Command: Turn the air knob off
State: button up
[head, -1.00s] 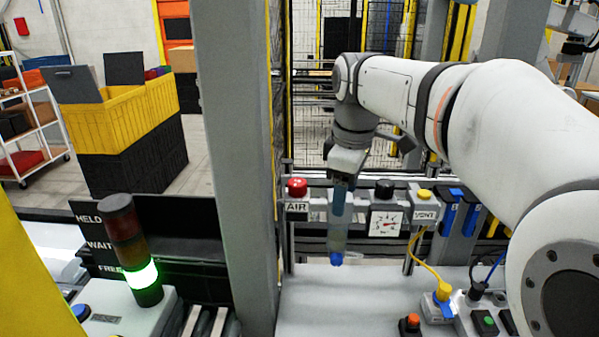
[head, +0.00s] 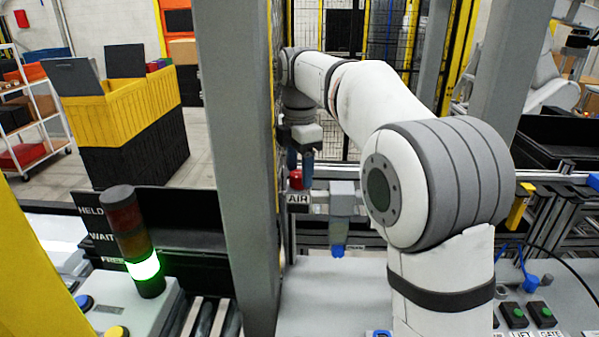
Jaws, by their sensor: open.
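The red air knob (head: 296,181) sits on top of the air line behind the grey post, above the AIR label (head: 298,199). My gripper (head: 300,170) points down right at the knob with its blue fingers apart. The right finger overlaps the knob's right edge in the picture, and the left finger is partly behind the post's edge. I cannot tell whether the fingers touch the knob. The way the knob is turned cannot be read.
A filter unit with a blue bottom (head: 338,235) hangs right of the AIR label. A tall grey post (head: 237,150) stands close on the left. A signal tower (head: 145,265) glows green low down. My arm hides the gauge and the VENT valve.

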jog(key=shift+f, duration=0.65)
jog(key=c, duration=1)
jog(key=m+p, duration=0.1)
jog(key=m, duration=0.1)
jog(key=shift+r+m, duration=0.1)
jog(key=shift+m, duration=0.3)
jog(key=shift+m+p, duration=0.7)
jog(key=shift+m, duration=0.7)
